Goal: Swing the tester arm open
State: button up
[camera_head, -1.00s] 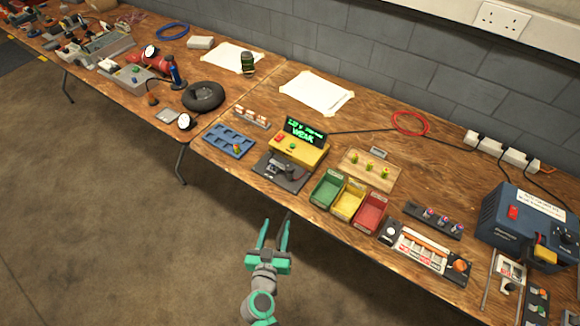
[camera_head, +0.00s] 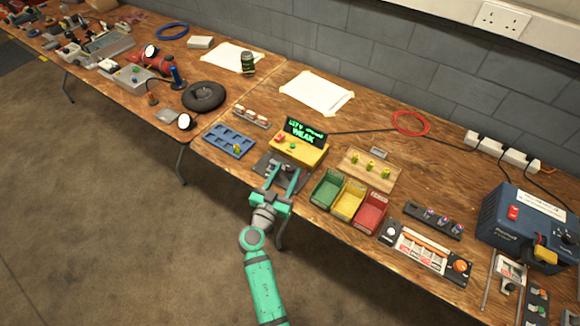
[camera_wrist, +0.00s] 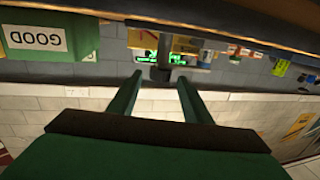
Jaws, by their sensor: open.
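The battery tester is a yellow unit (camera_head: 300,150) with a green-lit display (camera_head: 305,132) that seems to read "WEAK". Its dark base plate (camera_head: 262,170) lies in front of it, largely covered by my gripper. My gripper (camera_head: 283,178) is open, its two green fingers pointing at the tester over the base plate. In the wrist view the fingers (camera_wrist: 157,92) are apart with nothing between them. A dark post-like part (camera_wrist: 162,60), likely the tester arm, stands just beyond the fingertips. I cannot tell whether it touches them.
Green (camera_head: 327,189), yellow (camera_head: 348,200) and red (camera_head: 370,213) bins stand just right of my gripper. A blue tray (camera_head: 229,140) lies to the left. A wooden board with yellow-green pieces (camera_head: 357,172) is behind the bins. The floor in front is clear.

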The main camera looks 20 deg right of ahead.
jog(key=shift+x, duration=1.55)
grip_shut()
jog(key=shift+d, duration=0.1)
